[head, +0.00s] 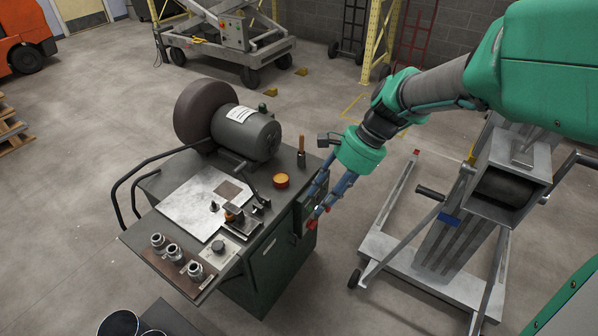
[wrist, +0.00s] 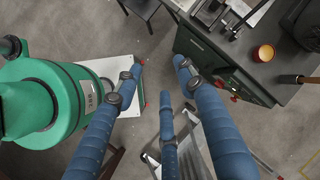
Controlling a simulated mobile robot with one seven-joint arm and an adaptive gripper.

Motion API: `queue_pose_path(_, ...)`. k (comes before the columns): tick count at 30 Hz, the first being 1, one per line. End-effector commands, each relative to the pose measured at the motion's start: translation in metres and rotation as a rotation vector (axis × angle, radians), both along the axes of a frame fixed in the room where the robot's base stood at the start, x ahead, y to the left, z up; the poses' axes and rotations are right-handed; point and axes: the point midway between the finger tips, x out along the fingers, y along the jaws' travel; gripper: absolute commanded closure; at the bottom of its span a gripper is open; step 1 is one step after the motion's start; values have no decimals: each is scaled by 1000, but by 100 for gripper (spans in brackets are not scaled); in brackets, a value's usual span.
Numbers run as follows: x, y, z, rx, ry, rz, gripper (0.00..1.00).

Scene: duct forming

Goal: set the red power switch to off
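My gripper (head: 320,205) has blue jointed fingers. It hangs at the right side of the dark green machine cabinet (head: 262,262), in front of a small side panel (head: 300,212). In the wrist view, my gripper (wrist: 160,75) has its fingers spread wide with nothing between them. Small red parts (wrist: 235,98) show by the cabinet's side, just right of the right finger, which partly covers that area. Red also shows near the fingertips (head: 309,224) in the head view. I cannot tell which red part is the power switch, nor its position.
The cabinet top bears a motor with a large wheel (head: 200,112), a metal plate (head: 190,205), an orange-topped round button (head: 281,181) and an upright orange-handled tool (head: 301,152). A grey wheeled frame (head: 440,265) stands at right. Open floor lies between it and the cabinet.

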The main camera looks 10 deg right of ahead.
Motion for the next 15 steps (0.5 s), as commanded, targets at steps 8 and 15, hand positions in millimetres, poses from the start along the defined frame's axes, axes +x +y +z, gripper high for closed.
queue_pose_path(8,43,-2,-32,138,173,-193,60)
queue_pose_path(15,79,-7,-63,254,322,-357,60)
